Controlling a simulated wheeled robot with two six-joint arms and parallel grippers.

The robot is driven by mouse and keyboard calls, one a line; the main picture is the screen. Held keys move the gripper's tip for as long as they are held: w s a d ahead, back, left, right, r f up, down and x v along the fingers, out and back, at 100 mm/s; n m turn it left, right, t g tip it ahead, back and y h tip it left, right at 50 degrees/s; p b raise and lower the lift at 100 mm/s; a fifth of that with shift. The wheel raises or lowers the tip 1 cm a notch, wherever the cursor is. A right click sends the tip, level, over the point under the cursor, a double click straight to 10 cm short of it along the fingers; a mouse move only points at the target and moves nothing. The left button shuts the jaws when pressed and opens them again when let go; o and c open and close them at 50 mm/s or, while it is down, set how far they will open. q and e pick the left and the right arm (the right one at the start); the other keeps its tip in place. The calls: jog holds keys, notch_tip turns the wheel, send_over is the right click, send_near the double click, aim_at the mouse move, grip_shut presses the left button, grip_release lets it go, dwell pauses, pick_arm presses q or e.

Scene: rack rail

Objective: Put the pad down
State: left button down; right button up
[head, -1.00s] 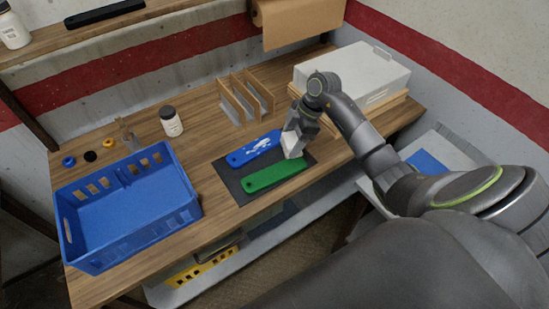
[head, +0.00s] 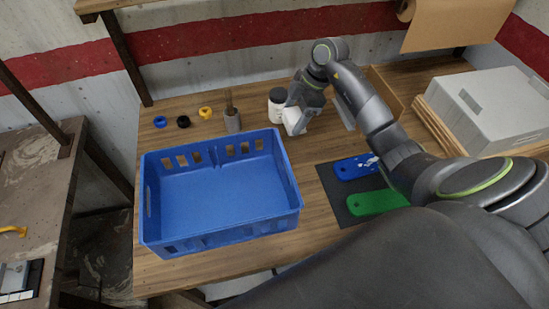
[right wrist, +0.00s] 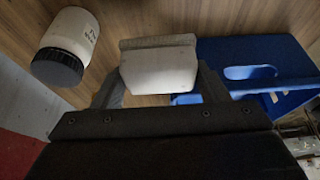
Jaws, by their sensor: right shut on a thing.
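My right gripper (head: 301,106) is shut on the pad (head: 294,121), a small block with a white body. In the head view it is above the table behind the blue crate's back right corner, close to the white bottle. In the right wrist view the pad (right wrist: 158,68) sits between the two fingers, with a grey layer along its far edge. Wood shows behind it, and I cannot tell how far above the table it is. My left gripper is not in view.
A blue crate (head: 220,239) stands empty in front. A dark-lidded white bottle (head: 276,108) is beside the gripper. A dark mat (head: 332,189) holds a blue piece with white smears (head: 352,168) and a green piece (head: 375,202). A small grey pot (head: 232,121) and three rings stand behind the crate.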

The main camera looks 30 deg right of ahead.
jog(key=f, duration=0.3)
jog(key=f+p, duration=0.1)
jog(key=f, duration=0.1)
jog(key=shift+s+d, duration=0.1)
jog(key=shift+s, duration=0.2)
notch_tip(320, 180, down, 3)
jog(key=shift+w+f+p, duration=0.15)
jog(key=shift+f+p, duration=0.05)
jog(key=shift+p, duration=0.15)
jog(key=shift+f, duration=0.4)
jog(key=shift+f, duration=0.1)
jog(key=o, duration=1)
jog(key=shift+c, duration=0.2)
